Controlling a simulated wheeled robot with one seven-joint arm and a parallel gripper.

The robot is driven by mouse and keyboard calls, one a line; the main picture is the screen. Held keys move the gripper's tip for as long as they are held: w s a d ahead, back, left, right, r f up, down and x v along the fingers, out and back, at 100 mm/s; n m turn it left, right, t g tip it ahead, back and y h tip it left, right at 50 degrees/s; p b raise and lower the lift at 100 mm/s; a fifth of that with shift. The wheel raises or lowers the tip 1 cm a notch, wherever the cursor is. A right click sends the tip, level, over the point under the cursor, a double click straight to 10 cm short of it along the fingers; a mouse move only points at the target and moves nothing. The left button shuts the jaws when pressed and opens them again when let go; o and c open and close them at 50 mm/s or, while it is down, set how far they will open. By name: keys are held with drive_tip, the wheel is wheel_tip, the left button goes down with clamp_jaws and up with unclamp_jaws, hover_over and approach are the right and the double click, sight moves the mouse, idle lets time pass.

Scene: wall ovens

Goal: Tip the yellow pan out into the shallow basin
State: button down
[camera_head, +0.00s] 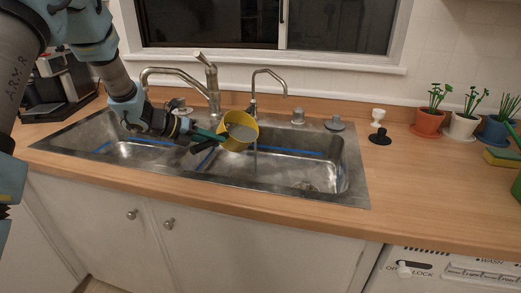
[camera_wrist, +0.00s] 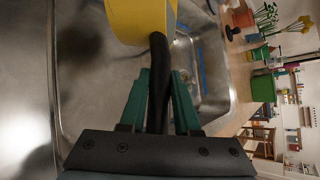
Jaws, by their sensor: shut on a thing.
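The yellow pan (camera_head: 252,140) is held in the air over the sink, near the divider and the right basin. It is tilted, its opening partly facing the head camera, with a grey inside or content showing; I cannot tell which. My gripper (camera_head: 208,137) is shut on the pan's dark handle; in the wrist view the green fingers (camera_wrist: 158,92) close around this handle, with the yellow pan wall (camera_wrist: 140,20) beyond. The sink has a left basin (camera_head: 125,150) and a larger right basin (camera_head: 290,172), each with a blue line on its wall. I cannot tell clearly which is shallower.
A tall faucet (camera_head: 212,85) and a thinner spout (camera_head: 254,90) rise behind the sink, close to the pan. Potted plants (camera_head: 463,125) stand at the right on the wooden counter (camera_head: 420,190). A dark appliance (camera_head: 60,85) stands at the left. The counter's front right is clear.

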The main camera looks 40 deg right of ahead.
drive_tip(key=shift+s+d+r+m+t+b, duration=0.15)
drive_tip(key=shift+s+r+m+t+b, duration=0.45)
drive_tip(key=shift+s+t+b, duration=0.2)
idle(1.1)
drive_tip(key=shift+s+d+r+m+t+y+b, duration=0.1)
drive_tip(key=shift+s+r+m+t+y+b, duration=0.25)
drive_tip(key=shift+t+b, duration=0.55)
drive_tip(key=shift+s+d+r+m+t+y+b, duration=0.15)
drive_tip(key=shift+s+m+t+b, duration=0.3)
drive_tip(key=shift+b, duration=0.9)
idle(0.4)
drive_tip(key=shift+s+t+b, duration=0.25)
drive_tip(key=shift+b, duration=0.55)
drive_tip(key=shift+s+d+r+m+t+b, duration=0.15)
drive_tip(key=shift+s+m+t+b, duration=0.65)
drive_tip(key=shift+b, duration=1.4)
drive_tip(key=shift+s+d+t+y+b, duration=0.1)
drive_tip(key=shift+s+t+y+b, duration=0.45)
drive_tip(key=shift+b, duration=1.5)
